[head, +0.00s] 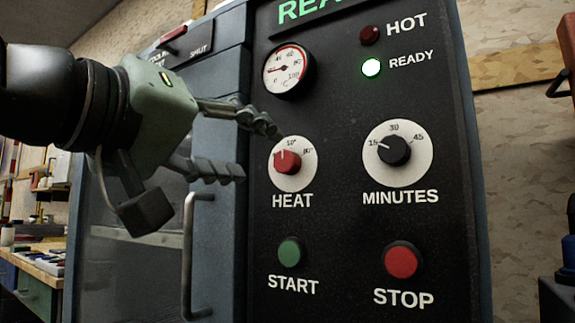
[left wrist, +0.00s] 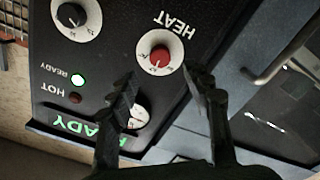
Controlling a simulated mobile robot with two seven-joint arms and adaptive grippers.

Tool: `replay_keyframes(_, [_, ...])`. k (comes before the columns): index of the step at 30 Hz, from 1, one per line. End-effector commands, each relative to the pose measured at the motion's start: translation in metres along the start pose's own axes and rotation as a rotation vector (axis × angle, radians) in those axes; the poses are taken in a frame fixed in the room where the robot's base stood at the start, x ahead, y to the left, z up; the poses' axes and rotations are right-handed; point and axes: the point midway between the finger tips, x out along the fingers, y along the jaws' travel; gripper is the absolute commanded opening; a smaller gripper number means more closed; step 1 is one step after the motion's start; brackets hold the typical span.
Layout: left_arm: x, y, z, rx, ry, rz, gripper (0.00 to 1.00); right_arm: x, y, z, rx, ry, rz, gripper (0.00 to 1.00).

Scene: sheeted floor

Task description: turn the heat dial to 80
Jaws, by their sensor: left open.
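The heat dial (head: 288,163) is a red knob on a round white scale plate, above the word HEAT on the black panel. Its pale pointer mark leans up and slightly left, left of the 50 mark; the 80 mark is at the upper right. My left gripper (head: 258,152) is open and empty, just left of the dial, one fingertip near the plate's upper left edge. In the left wrist view the red knob (left wrist: 160,55) shows beyond the gap between the open fingertips (left wrist: 160,78). I see no clear contact. My right gripper is not in view.
The minutes dial (head: 394,150) is right of the heat dial. The green START button (head: 289,252) and red STOP button (head: 401,261) are below. A round gauge (head: 288,71) is above, and the READY lamp (head: 371,68) glows green. A door handle (head: 187,255) sticks out lower left.

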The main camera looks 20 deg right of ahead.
Motion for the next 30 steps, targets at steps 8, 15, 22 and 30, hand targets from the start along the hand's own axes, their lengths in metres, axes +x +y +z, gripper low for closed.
replay_keyframes(8, [0.044, -0.001, 0.001, 0.001, -0.002, -0.001, 0.49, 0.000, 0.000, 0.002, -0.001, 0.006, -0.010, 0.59])
replay_keyframes(15, [0.069, 0.000, 0.001, 0.000, -0.001, 0.000, 0.49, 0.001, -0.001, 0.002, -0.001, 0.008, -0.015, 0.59])
replay_keyframes(22, [0.072, 0.000, 0.001, 0.001, 0.000, 0.000, 0.49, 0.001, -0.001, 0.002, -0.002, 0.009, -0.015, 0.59])
replay_keyframes(30, [0.072, 0.000, 0.000, 0.001, 0.000, 0.000, 0.26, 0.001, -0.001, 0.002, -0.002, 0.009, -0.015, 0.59])
